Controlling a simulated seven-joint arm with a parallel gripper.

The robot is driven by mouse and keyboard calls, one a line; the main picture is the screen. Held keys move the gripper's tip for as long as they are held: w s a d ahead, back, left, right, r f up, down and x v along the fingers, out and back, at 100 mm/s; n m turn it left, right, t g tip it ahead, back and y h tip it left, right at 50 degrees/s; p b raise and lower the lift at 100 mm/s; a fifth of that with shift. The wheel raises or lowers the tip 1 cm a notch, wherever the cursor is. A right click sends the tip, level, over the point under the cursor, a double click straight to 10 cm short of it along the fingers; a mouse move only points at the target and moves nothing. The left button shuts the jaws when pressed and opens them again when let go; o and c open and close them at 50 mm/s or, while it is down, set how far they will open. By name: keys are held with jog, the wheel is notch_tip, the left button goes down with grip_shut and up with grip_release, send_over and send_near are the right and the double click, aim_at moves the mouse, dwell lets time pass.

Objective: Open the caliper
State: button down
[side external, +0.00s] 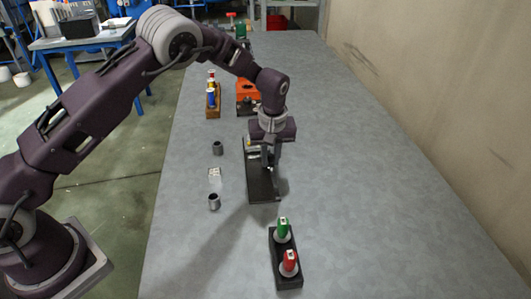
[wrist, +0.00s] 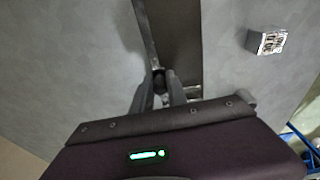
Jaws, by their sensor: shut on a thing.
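The caliper shows in the wrist view as a thin silver strip (wrist: 146,35) along the edge of a dark flat base (wrist: 180,40). In the side external view the dark base (side external: 263,188) lies on the table, and the caliper is mostly hidden by my gripper (side external: 268,166). My gripper points down over the base. In the wrist view its two fingers (wrist: 159,88) stand on either side of a small dark round part of the caliper (wrist: 158,76) and are shut on it. How far the caliper's jaws are apart cannot be seen.
Two small dark cylinders (side external: 217,148) (side external: 214,202) and a small pale block (side external: 215,174) stand left of the base. A black holder (side external: 288,272) with green and red pieces is in front. An orange device (side external: 248,92) and a wooden rack (side external: 213,110) stand behind. The right side is clear.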

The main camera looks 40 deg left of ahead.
aim_at(272, 174)
jog(key=shift+s+d, duration=1.4)
dwell(0.4)
jog(key=c, duration=1.3)
grip_release()
notch_tip(272, 174, up, 6)
jog(key=shift+r, duration=0.5)
